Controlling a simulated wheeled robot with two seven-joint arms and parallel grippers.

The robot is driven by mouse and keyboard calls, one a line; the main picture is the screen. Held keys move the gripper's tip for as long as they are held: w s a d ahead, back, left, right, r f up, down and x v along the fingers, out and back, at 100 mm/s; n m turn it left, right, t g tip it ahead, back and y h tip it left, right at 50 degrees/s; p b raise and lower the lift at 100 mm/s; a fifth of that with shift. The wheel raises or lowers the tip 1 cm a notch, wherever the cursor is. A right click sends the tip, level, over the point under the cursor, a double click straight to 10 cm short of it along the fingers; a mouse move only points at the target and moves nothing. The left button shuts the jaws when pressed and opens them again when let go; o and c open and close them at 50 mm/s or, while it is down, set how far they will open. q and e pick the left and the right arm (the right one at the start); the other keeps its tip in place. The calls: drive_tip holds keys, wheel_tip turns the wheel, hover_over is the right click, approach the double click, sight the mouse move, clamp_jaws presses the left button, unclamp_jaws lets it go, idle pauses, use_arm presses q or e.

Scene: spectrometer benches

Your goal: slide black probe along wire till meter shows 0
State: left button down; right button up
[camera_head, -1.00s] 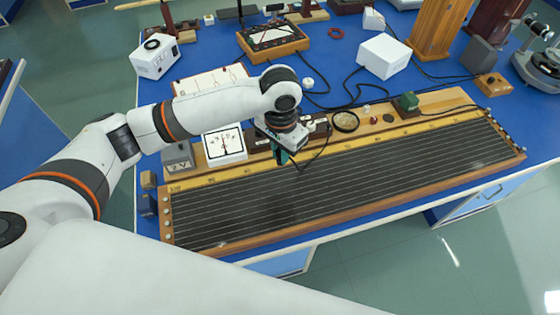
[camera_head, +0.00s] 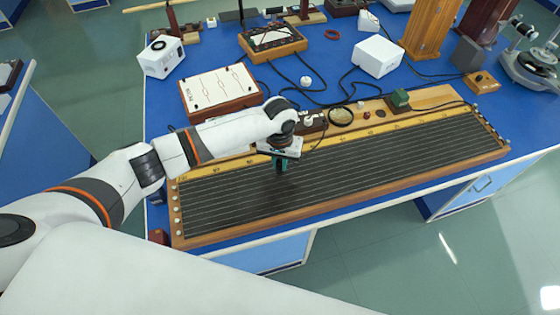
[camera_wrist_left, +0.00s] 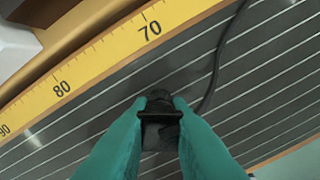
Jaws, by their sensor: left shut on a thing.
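My left gripper (camera_head: 281,164) is over the left part of the long dark wire board (camera_head: 360,165), which carries several pale parallel wires. In the left wrist view its teal fingers (camera_wrist_left: 160,112) are shut on the black probe (camera_wrist_left: 160,97), with a black cable (camera_wrist_left: 216,68) trailing from it. The probe is over the wires, level with the scale between 70 and 80; I cannot tell whether its tip touches a wire. The yellow scale (camera_wrist_left: 105,55) runs along the board's far edge. The small white meter is hidden behind my left arm in the head view. My right gripper is out of view.
A red-sided box with a white top (camera_head: 222,88) stands behind my arm. Black cables cross the blue bench. The board's right half is clear.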

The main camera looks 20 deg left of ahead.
sight(295, 169)
use_arm(q)
drive_tip(key=shift+f+b, duration=0.3)
drive_tip(key=shift+d+r, duration=0.1)
drive_tip(key=shift+d, duration=0.05)
drive_tip(key=shift+w+d, duration=0.6)
drive_tip(key=shift+d, duration=0.25)
drive_tip(key=shift+w+d, duration=0.6)
drive_tip(key=shift+d, duration=0.2)
drive_tip(key=shift+s+f, duration=0.3)
drive_tip(key=shift+f, duration=0.1)
idle(2.4)
drive_tip(key=shift+w+d+r, duration=0.15)
drive_tip(key=shift+d, duration=0.05)
idle(1.8)
drive_tip(key=shift+w+d, duration=0.15)
drive_tip(key=shift+d, duration=0.1)
drive_tip(key=shift+w+d, duration=0.1)
drive_tip(key=shift+w+r+p, duration=0.1)
drive_tip(key=shift+p, duration=0.35)
idle(0.3)
